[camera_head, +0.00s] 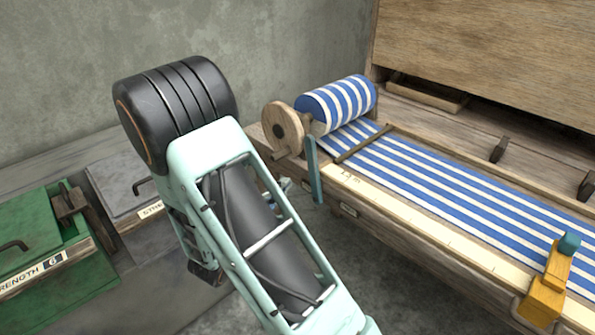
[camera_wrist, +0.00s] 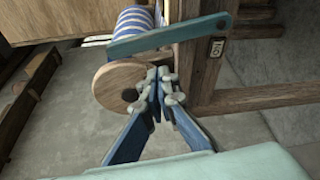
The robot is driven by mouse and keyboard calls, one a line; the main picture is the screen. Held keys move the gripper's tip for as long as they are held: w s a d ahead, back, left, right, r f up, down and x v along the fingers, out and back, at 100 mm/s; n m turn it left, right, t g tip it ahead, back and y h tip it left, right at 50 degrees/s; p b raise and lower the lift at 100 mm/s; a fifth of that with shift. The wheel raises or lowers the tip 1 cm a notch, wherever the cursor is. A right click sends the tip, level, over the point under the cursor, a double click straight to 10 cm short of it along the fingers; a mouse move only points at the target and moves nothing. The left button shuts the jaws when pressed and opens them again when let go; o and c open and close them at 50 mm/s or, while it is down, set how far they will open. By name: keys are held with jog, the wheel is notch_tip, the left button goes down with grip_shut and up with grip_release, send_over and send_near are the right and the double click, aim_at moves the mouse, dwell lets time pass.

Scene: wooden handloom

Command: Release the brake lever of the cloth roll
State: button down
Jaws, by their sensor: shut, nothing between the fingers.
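The cloth roll (camera_head: 336,104), wound with blue and white striped cloth, sits at the loom's left end and shows in the wrist view (camera_wrist: 134,22). A round wooden disc (camera_head: 282,128) is on its end. The teal brake lever (camera_head: 315,170) hangs near the disc, its lower end at the loom's front side. In the wrist view the lever (camera_wrist: 165,39) crosses above my gripper (camera_wrist: 158,76), whose fingers are shut and empty. The fingertips overlap the disc's edge in that picture, below the lever; I cannot tell whether they touch. In the head view my arm mostly hides the gripper.
Striped cloth (camera_head: 440,180) stretches along the wooden loom frame (camera_head: 385,225). A yellow block with a teal knob (camera_head: 545,285) is at the front right. A green box (camera_head: 40,260) and a grey box (camera_head: 120,190) stand left of my arm. Bare floor (camera_head: 325,230) lies before the loom.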

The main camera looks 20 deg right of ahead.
aim_at(314, 171)
jog(key=x, duration=1)
jog(key=shift+s, duration=0.1)
